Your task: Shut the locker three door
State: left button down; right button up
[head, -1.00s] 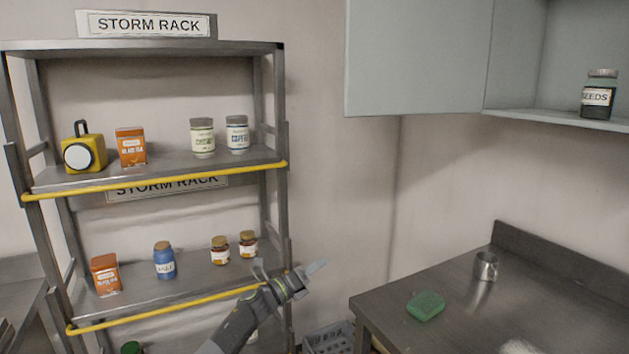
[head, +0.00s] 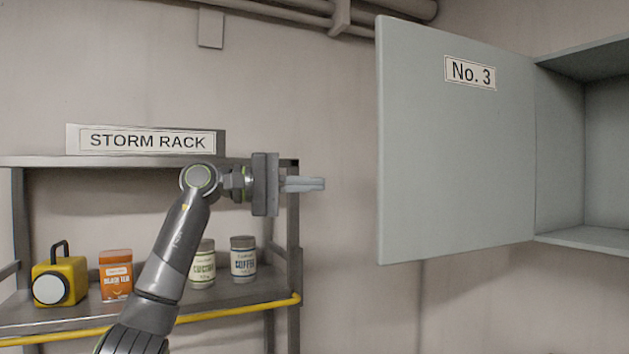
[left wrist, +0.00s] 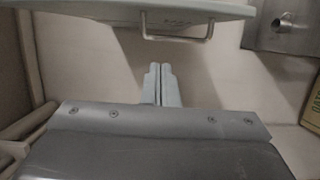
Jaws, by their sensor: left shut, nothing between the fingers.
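The locker three door (head: 455,150) is a pale grey-green panel with a "No. 3" label (head: 470,72). It stands open at the right of the head view, swung out to the left of the locker (head: 605,150), whose inside shows. My left gripper (head: 322,184) is shut and empty, level with the door and apart from its left edge. The left wrist view shows its closed fingers (left wrist: 160,68) below a pale panel with a wire handle (left wrist: 178,38), apparently the door. My right gripper is in neither view.
A storm rack (head: 30,315) at the left holds a yellow lamp (head: 60,282), an orange box (head: 116,275) and two jars (head: 243,258). Pipes (head: 290,12) run along the top of the wall. Bare wall lies between rack and door.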

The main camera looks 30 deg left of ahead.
pick_arm(q)
jog(key=w+d+p, duration=0.2)
jog(key=d+p, duration=0.3)
jog(key=d, duration=0.4)
jog(key=shift+d, duration=0.2)
jog(key=shift+s+f, duration=0.1)
